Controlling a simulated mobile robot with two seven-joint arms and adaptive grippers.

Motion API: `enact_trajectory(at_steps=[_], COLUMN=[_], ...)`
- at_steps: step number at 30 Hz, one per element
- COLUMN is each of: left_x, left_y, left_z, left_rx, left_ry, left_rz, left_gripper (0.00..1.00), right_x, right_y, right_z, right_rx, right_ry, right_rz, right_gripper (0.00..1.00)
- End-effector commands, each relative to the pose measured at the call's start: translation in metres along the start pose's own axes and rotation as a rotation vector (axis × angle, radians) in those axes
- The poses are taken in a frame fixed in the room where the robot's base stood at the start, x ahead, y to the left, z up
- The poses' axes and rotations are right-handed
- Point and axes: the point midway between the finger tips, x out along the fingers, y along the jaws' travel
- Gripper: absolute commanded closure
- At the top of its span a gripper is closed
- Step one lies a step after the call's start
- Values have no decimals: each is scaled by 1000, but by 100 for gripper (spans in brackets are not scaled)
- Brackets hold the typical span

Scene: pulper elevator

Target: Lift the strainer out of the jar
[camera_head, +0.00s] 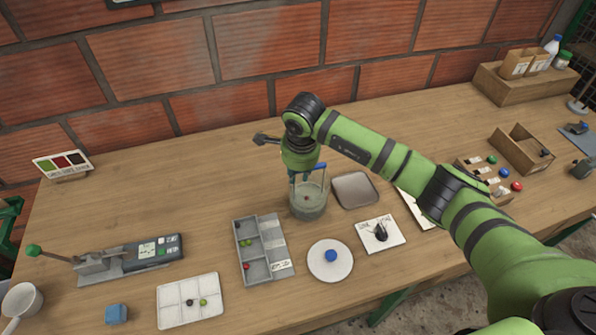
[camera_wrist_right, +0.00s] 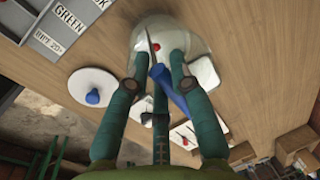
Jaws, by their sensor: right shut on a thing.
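The clear glass jar (camera_head: 309,207) stands on the table, below my right gripper (camera_head: 307,178). It also shows in the right wrist view (camera_wrist_right: 185,28), with a small red item (camera_wrist_right: 157,47) seen in it. The strainer's blue handle (camera_head: 318,167) shows at the gripper's fingers, and in the right wrist view the handle (camera_wrist_right: 172,92) lies between the fingers (camera_wrist_right: 160,72). My right gripper is shut on the strainer, at the jar's mouth. A thin shaft runs from the handle toward the jar; the strainer's bowl cannot be made out. My left gripper is not in view.
A grey tray (camera_head: 354,205) stands close right of the jar. A sectioned grey tray (camera_head: 246,280) is to its left. The table behind the jar is clear.

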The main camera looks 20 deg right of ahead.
Motion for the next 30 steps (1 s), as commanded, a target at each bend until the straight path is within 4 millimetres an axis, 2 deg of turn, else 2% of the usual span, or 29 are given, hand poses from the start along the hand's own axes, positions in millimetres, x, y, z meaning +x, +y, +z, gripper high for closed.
enact_trajectory(at_steps=[30], left_x=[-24], left_y=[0], left_z=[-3], left_rx=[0], left_ry=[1], left_rz=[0], left_gripper=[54], right_x=[-43], right_y=[-9], right_z=[0], right_rx=[-1], right_ry=[-1], right_rz=[-3], right_gripper=[100])
